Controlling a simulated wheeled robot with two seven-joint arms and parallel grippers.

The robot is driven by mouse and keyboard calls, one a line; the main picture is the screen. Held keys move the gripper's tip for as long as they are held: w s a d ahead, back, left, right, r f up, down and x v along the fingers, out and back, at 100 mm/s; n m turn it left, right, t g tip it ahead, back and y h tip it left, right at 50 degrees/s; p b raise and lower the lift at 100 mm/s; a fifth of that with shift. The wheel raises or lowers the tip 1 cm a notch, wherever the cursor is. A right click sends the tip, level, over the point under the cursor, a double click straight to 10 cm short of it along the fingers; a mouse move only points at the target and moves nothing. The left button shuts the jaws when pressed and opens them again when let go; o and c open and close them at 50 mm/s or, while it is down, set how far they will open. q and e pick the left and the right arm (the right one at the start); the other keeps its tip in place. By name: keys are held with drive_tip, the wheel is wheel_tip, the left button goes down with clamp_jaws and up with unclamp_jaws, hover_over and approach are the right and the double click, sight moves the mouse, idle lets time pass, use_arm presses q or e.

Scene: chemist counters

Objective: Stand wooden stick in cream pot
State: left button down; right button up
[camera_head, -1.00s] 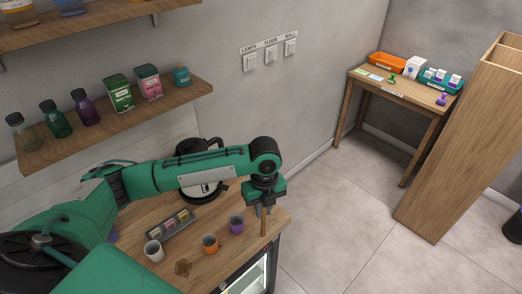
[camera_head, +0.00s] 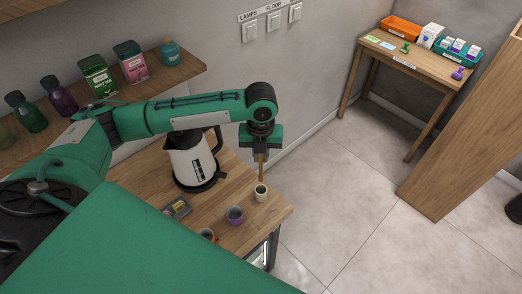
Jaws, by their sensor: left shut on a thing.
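The wooden stick (camera_head: 261,168) hangs nearly upright, pointing down, from my left gripper (camera_head: 260,153), which is shut on its upper part. The small cream pot (camera_head: 261,195) stands upright near the right edge of the wooden counter. The lower end of the stick is in line with the pot's mouth, close to its rim. I cannot tell whether the tip is just above the rim or inside. My right gripper is not in view.
A kettle (camera_head: 191,163) stands behind. My green arm covers the counter's near left part.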

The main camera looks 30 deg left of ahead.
sight(261, 172)
use_arm(q)
drive_tip(key=shift+w+a+f+b, duration=0.1)
drive_tip(key=shift+w+f+b, duration=0.15)
drive_tip(key=shift+f, duration=0.3)
drive_tip(key=shift+w+a+f+b, duration=0.15)
drive_tip(key=shift+f+b, duration=0.2)
drive_tip(key=shift+f, duration=0.2)
drive_tip(key=shift+d+f+b, duration=0.1)
drive_tip(key=shift+f+b, duration=0.7)
drive_tip(key=shift+b, duration=0.25)
wheel_tip(261, 172, down, 2)
drive_tip(key=shift+f+b, duration=0.1)
drive_tip(key=shift+b, duration=0.85)
drive_tip(key=shift+f, duration=0.3)
drive_tip(key=shift+s+f+b, duration=0.1)
drive_tip(key=shift+f+b, duration=0.2)
drive_tip(key=shift+f, duration=1.4)
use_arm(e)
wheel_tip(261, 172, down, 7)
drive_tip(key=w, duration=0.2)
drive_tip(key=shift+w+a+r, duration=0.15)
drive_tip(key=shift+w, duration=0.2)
